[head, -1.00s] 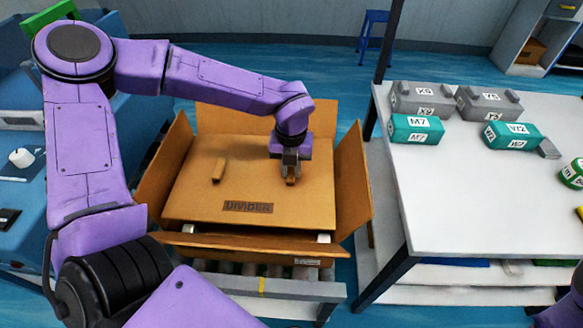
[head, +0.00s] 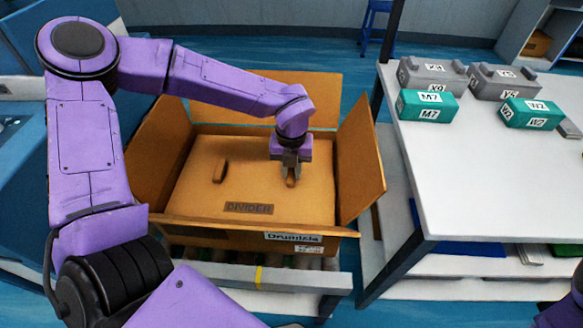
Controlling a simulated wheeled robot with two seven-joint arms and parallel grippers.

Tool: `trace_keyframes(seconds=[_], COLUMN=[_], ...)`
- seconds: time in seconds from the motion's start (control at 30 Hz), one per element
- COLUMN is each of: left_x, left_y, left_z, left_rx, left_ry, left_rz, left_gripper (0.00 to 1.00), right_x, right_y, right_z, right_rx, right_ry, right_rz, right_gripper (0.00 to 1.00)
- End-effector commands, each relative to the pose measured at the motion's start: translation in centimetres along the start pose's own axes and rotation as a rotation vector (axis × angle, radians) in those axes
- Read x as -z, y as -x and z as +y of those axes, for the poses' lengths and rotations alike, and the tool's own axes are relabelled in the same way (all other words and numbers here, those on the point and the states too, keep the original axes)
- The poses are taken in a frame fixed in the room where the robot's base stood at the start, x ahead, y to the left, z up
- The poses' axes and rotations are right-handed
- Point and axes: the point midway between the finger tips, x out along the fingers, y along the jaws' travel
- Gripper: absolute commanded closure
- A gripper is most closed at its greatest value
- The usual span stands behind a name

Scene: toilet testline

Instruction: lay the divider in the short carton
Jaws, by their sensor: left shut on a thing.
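The divider (head: 225,192) is a flat brown board with the label DIVIDER near its front edge and two small raised grips. It lies within the walls of an open brown carton (head: 362,165), below the flap tops and roughly level. What lies under the divider is hidden. My left gripper (head: 291,178) is shut on the divider's right grip, pointing down. The divider's left grip (head: 220,171) is free. Only a bit of my right arm shows at the lower right corner; its gripper is out of view.
The carton stands on a roller conveyor (head: 285,280) with its flaps spread outward. A white table (head: 480,170) at the right bears grey cases (head: 432,75) and teal boxes (head: 427,106). A blue stool (head: 376,20) stands at the back.

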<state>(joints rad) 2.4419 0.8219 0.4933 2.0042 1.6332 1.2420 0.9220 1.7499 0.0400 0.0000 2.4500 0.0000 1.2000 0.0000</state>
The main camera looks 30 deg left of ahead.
Motion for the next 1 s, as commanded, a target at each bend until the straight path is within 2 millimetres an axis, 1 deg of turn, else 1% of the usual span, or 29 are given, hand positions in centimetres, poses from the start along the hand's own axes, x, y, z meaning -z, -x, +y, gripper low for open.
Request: trace_keyframes(seconds=[0.27, 0.6, 0.83, 0.87, 0.9, 0.93, 1.0], left_x=[0.0, 0.01, 0.0, 0.0, 0.0, 0.0, 0.0], left_y=[0.0, -0.66, -0.69, -0.69, -0.69, -0.69, -0.69], left_z=[-0.01, -0.02, -0.01, -0.01, -0.01, -0.01, 0.0], left_rx=[0.0, 0.001, 0.0, 0.0, 0.0, 0.0, 0.0], left_ry=[0.0, -0.001, 0.0, 0.0, 0.0, 0.0, 0.0], left_rz=[0.0, 0.0, 0.0, 0.0, 0.0, 0.0, 0.0], left_gripper=[1.0, 1.0, 1.0, 0.68, 0.54, 0.47, 0.47], right_x=[0.0, -0.09, -0.08, -0.08, -0.08, -0.08, -0.08], right_y=[0.0, -0.21, -0.2, -0.2, -0.2, -0.2, -0.2], right_z=[0.0, -0.02, -0.02, -0.02, -0.02, -0.02, -0.02], right_rx=[0.0, 0.0, 0.0, 0.0, 0.0, 0.0, 0.0], right_ry=[0.0, 0.0, 0.0, 0.0, 0.0, 0.0, 0.0], right_rz=[0.0, 0.0, 0.0, 0.0, 0.0, 0.0, 0.0], right_gripper=[0.0, 0.0, 0.0, 0.0, 0.0, 0.0, 0.0])
